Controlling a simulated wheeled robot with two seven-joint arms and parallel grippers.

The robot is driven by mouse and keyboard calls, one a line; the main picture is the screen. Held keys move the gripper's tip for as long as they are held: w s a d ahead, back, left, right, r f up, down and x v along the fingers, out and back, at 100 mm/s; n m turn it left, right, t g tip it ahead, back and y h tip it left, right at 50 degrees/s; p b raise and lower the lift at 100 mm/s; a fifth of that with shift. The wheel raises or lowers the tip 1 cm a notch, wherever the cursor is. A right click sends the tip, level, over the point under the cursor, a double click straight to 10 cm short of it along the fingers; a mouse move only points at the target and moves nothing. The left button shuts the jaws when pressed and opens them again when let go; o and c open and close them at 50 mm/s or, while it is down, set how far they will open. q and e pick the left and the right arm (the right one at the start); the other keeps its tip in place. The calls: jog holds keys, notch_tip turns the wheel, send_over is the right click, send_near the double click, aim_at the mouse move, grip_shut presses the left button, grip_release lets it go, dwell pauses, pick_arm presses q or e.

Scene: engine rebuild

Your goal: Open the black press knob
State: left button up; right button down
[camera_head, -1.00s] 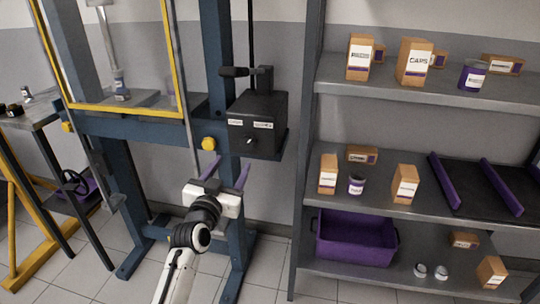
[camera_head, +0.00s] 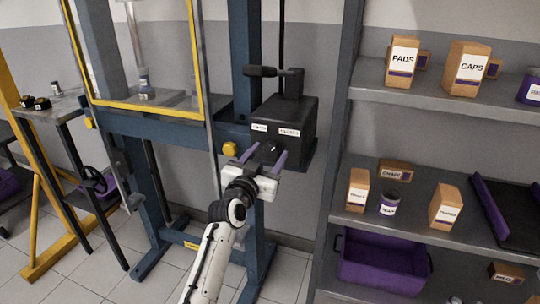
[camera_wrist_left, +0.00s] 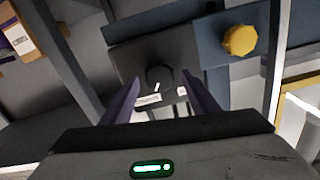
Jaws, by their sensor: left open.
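The black press knob (camera_wrist_left: 159,78) is a round dial with a white mark on the front of the black pump box (camera_head: 286,117). In the wrist view it lies ahead, between the two purple fingers. My left gripper (camera_head: 264,158) is open and empty, its fingers pointing at the box's front face. In the head view the fingertips overlap the lower front of the box, and the knob is partly hidden between them. I cannot tell whether the fingertips touch the box. My right gripper is not in view.
A yellow knob (camera_head: 229,149) sits on the blue press frame (camera_head: 170,130) beside the box. A yellow-edged guard (camera_head: 197,60) stands left. A shelf (camera_head: 400,102) with several boxes and a purple bin (camera_head: 383,262) stands right.

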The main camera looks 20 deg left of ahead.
pick_arm(q)
jog(key=c, duration=1)
jog(key=shift+c, duration=0.2)
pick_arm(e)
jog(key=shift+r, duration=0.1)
